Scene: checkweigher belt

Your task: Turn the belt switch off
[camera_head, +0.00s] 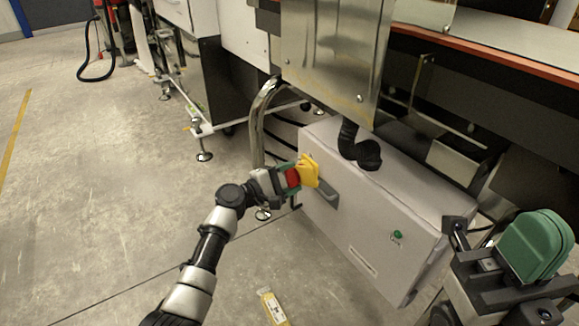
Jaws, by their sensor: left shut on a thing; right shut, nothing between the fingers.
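The belt switch, a red knob (293,178) on a yellow plate (309,172), is at the left end of the pale grey control cabinet (370,215). My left gripper (287,180) has its green fingers shut on the red knob, with the arm reaching in from the lower left. The fingers and wrist cover part of the knob, so its turn angle is hard to tell. My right gripper (536,247) is shut and empty at the lower right, in front of the cabinet's right end.
A dark grey handle-like part (326,193) is beside the switch. A green button (397,234) is on the cabinet front. A black hose (358,152) and a bent metal tube (259,125) are close by. A yellow-and-white label (271,306) lies on the floor. Open floor is at left.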

